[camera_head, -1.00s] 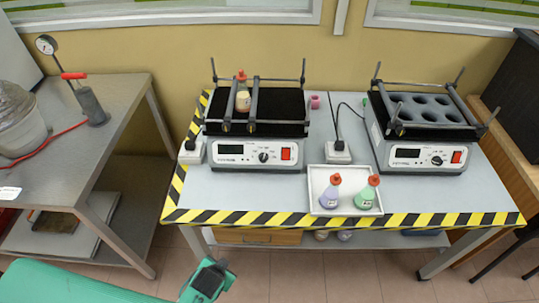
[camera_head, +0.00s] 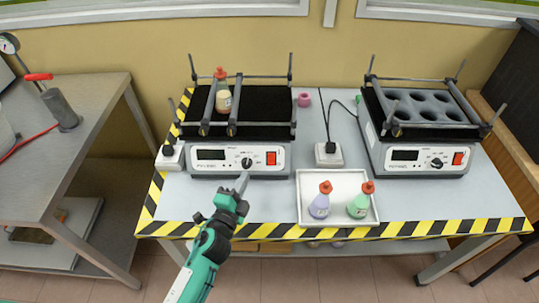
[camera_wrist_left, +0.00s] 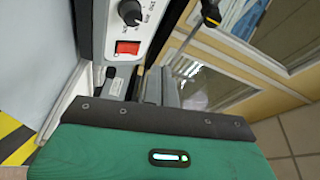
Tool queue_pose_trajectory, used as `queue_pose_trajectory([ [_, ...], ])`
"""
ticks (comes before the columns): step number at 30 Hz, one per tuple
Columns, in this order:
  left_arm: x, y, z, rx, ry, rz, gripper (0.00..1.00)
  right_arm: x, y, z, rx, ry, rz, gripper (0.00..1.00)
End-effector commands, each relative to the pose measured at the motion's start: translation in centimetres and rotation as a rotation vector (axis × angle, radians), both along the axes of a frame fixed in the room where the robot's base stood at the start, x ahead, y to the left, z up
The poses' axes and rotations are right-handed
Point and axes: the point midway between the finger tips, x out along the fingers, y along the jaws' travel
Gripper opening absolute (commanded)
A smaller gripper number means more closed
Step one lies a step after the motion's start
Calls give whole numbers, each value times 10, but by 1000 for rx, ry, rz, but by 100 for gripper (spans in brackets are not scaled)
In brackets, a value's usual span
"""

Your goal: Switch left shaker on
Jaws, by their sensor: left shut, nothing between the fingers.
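The left shaker (camera_head: 212,170) has a black platform, a dark display, a knob (camera_head: 247,163) and a red switch (camera_head: 271,158) on its white front. A bottle with an orange-red cap (camera_head: 222,95) stands between bars on its platform. My left gripper (camera_head: 242,180) is shut and empty, its tips just in front of and below the knob, to the left of the switch. The left wrist view shows the red switch (camera_wrist_left: 128,48) and the knob (camera_wrist_left: 131,12) beyond the gripper's green body. Contact with the shaker cannot be told. My right gripper is out of view.
The right shaker (camera_head: 408,170) has a holed platform. A white tray (camera_head: 337,217) holds a purple and a green bottle, right of my left gripper. White plug boxes (camera_head: 328,154) and cables lie on the table. Striped tape marks the table's front edge (camera_head: 290,231).

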Motion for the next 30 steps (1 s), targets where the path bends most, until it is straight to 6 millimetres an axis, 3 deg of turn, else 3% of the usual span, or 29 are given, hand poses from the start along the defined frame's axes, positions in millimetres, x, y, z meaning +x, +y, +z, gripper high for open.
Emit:
queue_pose_trajectory([
  [3,1,-33,6,112,-109,-126,0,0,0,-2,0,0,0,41],
  [9,-3,-65,8,224,-208,-252,0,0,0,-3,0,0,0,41],
  [23,-4,-71,8,245,-227,-278,0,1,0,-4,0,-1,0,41],
  [30,14,-71,-1,247,-228,-276,0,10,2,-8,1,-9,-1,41],
])
